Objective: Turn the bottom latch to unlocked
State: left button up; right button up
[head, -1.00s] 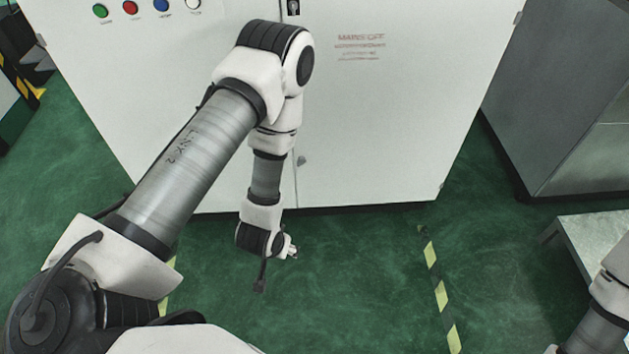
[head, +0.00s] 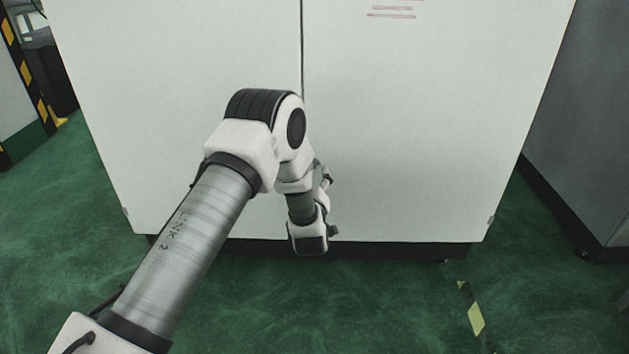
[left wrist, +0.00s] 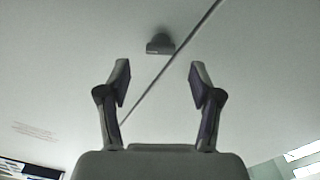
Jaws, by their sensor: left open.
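The bottom latch (left wrist: 160,44) is a small grey knob on the white cabinet door, beside the diagonal door seam in the left wrist view. In the head view my arm seems to hide it. My left gripper (left wrist: 160,72) is open and empty, its two fingers spread either side below the latch in the picture. The latch sits beyond the fingertips, roughly centred between them, and does not appear gripped. In the head view my left gripper (head: 326,179) is small and partly hidden by the wrist, close to the lower cabinet front. My right gripper is out of view.
The white cabinet (head: 430,130) fills the head view, with red lettering (head: 392,12) at the top. A grey cabinet (head: 590,130) stands at the right. The green floor (head: 380,300) is clear in front, with a striped tape strip (head: 475,315).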

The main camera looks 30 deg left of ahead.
pick_arm(q)
jog(key=b+x, duration=0.1)
jog(key=x, duration=0.4)
jog(key=shift+w+f, duration=0.1)
jog(key=shift+w, duration=0.05)
jog(key=c, duration=1.2)
jog(key=shift+o, duration=0.2)
